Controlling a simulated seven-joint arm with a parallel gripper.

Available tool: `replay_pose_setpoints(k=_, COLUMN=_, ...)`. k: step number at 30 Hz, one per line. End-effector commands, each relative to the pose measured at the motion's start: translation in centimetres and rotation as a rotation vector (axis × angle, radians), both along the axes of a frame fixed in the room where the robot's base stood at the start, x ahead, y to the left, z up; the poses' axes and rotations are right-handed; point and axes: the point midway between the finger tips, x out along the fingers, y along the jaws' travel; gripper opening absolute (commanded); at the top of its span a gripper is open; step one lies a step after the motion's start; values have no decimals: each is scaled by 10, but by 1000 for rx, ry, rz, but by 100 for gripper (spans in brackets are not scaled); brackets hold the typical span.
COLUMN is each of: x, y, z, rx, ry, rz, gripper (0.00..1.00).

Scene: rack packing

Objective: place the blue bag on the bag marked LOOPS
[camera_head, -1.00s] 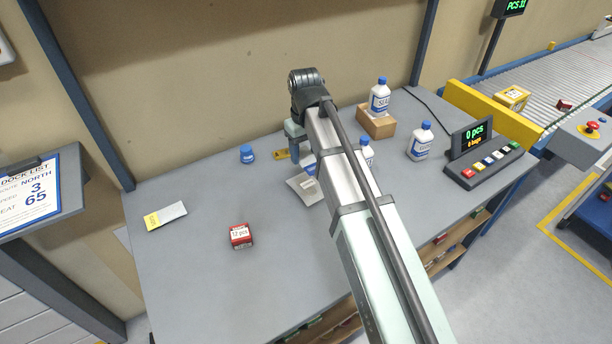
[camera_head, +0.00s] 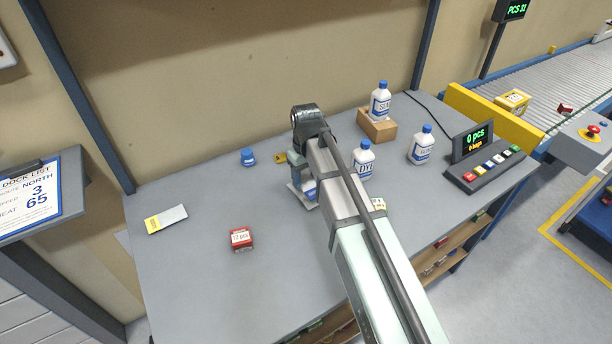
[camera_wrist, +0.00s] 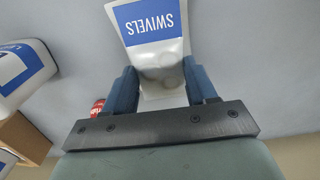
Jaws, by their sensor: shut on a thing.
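The blue-labelled bag marked SWIVELS (camera_wrist: 150,25) is between the blue fingers of my gripper (camera_wrist: 162,84), which are shut on its clear lower part. In the head view this bag (camera_head: 301,196) shows partly below my gripper (camera_head: 300,178), with my arm covering the rest. I cannot tell its height above the table. No LOOPS marking is readable. A bag with a yellow label (camera_head: 166,219) lies flat at the left of the table. A yellow-marked item (camera_head: 281,158) lies behind my gripper, partly hidden, and a small labelled item (camera_head: 379,204) shows beside my arm.
A red box (camera_head: 240,239) stands at front left and a blue jar (camera_head: 248,157) at the back. White bottles (camera_head: 421,145) stand to the right, one on a cardboard block (camera_head: 376,125). A button panel (camera_head: 485,170) is at the right edge.

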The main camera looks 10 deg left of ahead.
Motion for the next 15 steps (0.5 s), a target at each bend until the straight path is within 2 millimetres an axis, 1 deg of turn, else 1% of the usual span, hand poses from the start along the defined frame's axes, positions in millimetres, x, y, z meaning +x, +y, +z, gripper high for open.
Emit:
replay_pose_setpoints(k=5, x=0, y=0, z=-3, rx=0, ry=0, rz=0, gripper=26)
replay_pose_setpoints(k=6, x=0, y=0, z=-3, rx=0, ry=0, rz=0, gripper=58)
replay_pose_setpoints(k=13, x=0, y=0, z=-3, rx=0, ry=0, rz=0, gripper=80)
replay_pose_setpoints(k=15, x=0, y=0, z=-3, rx=0, ry=0, rz=0, gripper=82)
